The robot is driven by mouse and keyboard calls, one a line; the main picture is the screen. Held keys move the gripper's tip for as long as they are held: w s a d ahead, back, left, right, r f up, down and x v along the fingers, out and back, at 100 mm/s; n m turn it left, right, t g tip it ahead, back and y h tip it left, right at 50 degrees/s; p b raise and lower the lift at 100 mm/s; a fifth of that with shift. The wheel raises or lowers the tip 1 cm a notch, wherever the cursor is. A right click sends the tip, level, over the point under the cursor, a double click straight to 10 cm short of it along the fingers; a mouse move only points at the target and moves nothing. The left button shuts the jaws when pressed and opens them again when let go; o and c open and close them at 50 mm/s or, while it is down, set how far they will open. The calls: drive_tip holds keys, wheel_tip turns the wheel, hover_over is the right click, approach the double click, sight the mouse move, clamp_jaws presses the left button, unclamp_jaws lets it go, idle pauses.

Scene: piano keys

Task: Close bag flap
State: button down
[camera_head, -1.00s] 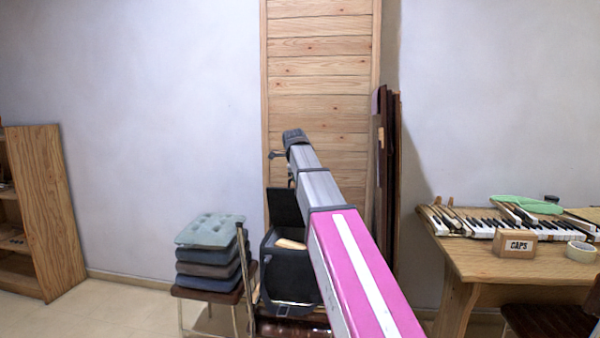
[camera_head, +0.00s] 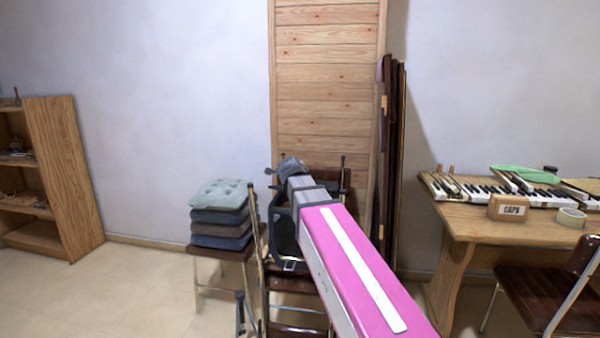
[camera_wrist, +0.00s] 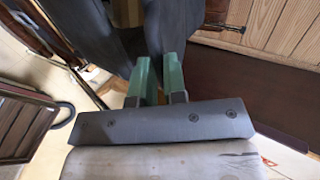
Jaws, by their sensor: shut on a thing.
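The dark bag (camera_head: 284,238) sits on a brown chair, in the middle of the head view. My arm covers its right side and most of its top, so I cannot tell how far the flap stands open there. In the wrist view the dark flap cloth (camera_wrist: 90,32) rises at the fingertips and spreads to both sides. My gripper (camera_wrist: 158,62) has green fingers close together, shut on the flap. In the head view the fingers are hidden behind my wrist.
A stool with stacked cushions (camera_head: 222,215) stands close left of the bag. Dark boards (camera_head: 392,150) lean on the wall at right. A wooden table (camera_head: 470,240) with piano keys stands further right, with a chair (camera_head: 545,300) before it. Floor at left is clear.

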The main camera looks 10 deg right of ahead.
wheel_tip(320, 180, down, 11)
drive_tip(key=s, duration=0.2)
drive_tip(key=shift+s+a+f, duration=0.2)
drive_tip(key=shift+s+a, duration=0.05)
drive_tip(key=shift+a, duration=0.1)
drive_tip(key=c, duration=1.2)
unclamp_jaws()
drive_tip(key=shift+o, duration=0.2)
drive_tip(key=shift+r, duration=0.1)
drive_tip(key=v, duration=1)
drive_tip(key=shift+r, duration=0.2)
drive_tip(key=shift+s+a, duration=0.1)
drive_tip(key=shift+a, duration=0.05)
